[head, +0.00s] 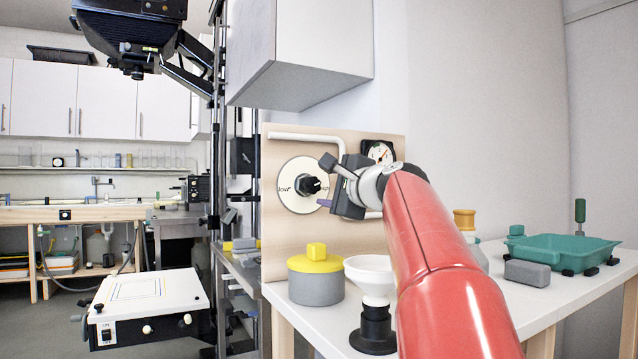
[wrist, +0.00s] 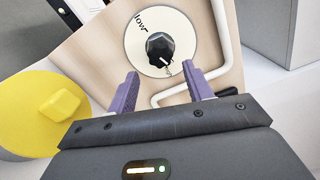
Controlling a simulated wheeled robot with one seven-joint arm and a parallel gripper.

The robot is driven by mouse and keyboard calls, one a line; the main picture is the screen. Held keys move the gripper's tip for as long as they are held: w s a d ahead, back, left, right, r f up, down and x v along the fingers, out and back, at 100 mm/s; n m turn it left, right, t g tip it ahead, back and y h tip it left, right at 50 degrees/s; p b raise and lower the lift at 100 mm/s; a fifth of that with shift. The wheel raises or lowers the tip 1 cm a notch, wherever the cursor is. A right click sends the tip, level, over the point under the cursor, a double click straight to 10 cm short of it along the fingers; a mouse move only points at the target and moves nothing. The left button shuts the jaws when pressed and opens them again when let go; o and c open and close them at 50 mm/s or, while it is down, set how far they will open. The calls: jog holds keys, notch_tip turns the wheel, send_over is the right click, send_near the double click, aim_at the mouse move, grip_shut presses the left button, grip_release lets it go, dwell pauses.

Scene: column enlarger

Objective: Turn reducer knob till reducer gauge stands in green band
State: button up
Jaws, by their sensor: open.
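The reducer knob (head: 309,185) is black and faceted, on a round white dial plate (head: 291,199) lettered "low" at the left. In the wrist view the knob (wrist: 159,47) lies ahead of the fingertips, its white mark toward lettering opposite "low". My gripper (wrist: 163,83) is open, its purple fingers apart and empty, short of the knob. In the head view my gripper (head: 324,203) is right of the knob, seen from the side. The reducer gauge (head: 380,152) has a white face with a reddish mark; my wrist hides its lower part, and I cannot read its needle or see a green band.
A wooden panel (head: 275,233) carries the dial and a white pipe (head: 300,137). Below stand a grey jar with a yellow lid (head: 315,261) and a white funnel (head: 369,277). A teal tray (head: 562,250) is at the right. A white cabinet (head: 300,45) hangs above.

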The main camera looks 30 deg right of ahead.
aim_at(314, 185)
jog(key=shift+w+a+p, duration=0.15)
jog(key=shift+w+p, duration=0.85)
jog(key=shift+w, duration=1.4)
jog(key=shift+w, duration=0.1)
